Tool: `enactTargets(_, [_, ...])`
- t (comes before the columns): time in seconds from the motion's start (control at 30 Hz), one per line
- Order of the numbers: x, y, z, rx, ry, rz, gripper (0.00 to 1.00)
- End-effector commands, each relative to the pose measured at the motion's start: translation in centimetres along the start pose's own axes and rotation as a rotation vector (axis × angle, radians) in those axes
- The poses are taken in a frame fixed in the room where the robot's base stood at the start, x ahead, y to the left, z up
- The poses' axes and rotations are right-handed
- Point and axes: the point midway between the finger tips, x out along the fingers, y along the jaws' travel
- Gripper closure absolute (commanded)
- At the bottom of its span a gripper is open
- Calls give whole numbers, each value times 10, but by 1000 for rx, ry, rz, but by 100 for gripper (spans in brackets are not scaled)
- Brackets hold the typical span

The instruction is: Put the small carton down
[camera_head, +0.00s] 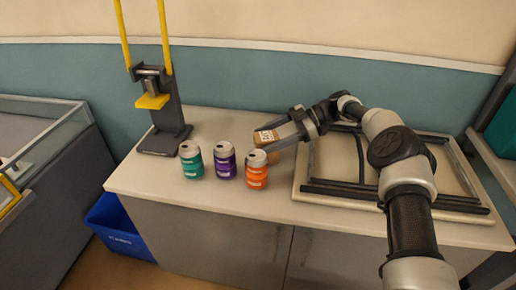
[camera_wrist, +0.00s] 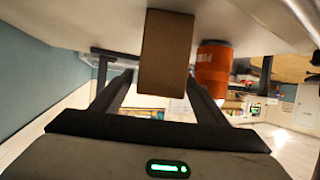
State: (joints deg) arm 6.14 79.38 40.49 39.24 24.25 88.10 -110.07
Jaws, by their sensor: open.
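The small carton (camera_head: 265,138) is a brown box with a white label, on the worktop near the back, behind the orange can. In the wrist view, whose picture is upside down, the carton (camera_wrist: 167,52) appears upright against the worktop. My gripper (camera_head: 284,131) is open, with its fingers on either side of the carton. In the wrist view a gap shows between the carton and the left finger; the right finger is closer to it. Whether any finger touches the carton is hard to tell.
An orange can (camera_head: 256,170) stands close in front of the carton. A purple can (camera_head: 225,161) and a teal can (camera_head: 190,160) stand to the left. A black and yellow press (camera_head: 164,112) is at the back left. A framed board (camera_head: 330,185) lies right, under my arm.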

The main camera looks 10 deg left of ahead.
Motion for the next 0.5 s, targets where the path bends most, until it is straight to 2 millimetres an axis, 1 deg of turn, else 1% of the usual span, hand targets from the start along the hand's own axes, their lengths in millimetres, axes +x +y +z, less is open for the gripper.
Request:
enactTargets(0.33, [0,0,2,0,-1,1,33])
enactTargets(0.47, [0,0,2,0,0,1,55])
enactTargets(0.5, [0,0,2,0,0,1,62])
